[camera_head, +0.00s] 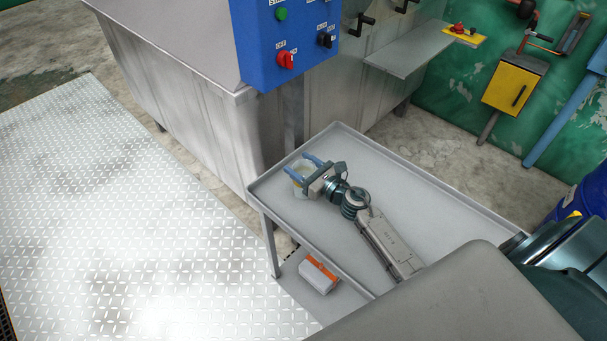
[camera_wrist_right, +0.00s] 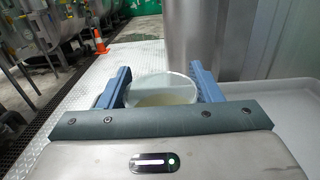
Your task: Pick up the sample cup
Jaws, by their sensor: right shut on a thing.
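The sample cup (camera_head: 301,181) is a clear, whitish cup at the left end of the grey tray-topped cart (camera_head: 440,178). My right gripper (camera_head: 303,168) is shut on the cup, with its two blue fingers on either side of it. In the right wrist view the cup (camera_wrist_right: 162,89) shows between the blue fingers of the right gripper (camera_wrist_right: 162,86), with some pale yellowish liquid inside. I cannot tell whether the cup's base touches the tray. My left gripper is not in view.
A blue control box (camera_head: 283,40) and a large steel tank (camera_head: 190,105) stand behind the cart. A white and orange box (camera_head: 318,274) lies on the lower shelf. A blue drum (camera_head: 585,195) is at the right. The tray's right part is bare.

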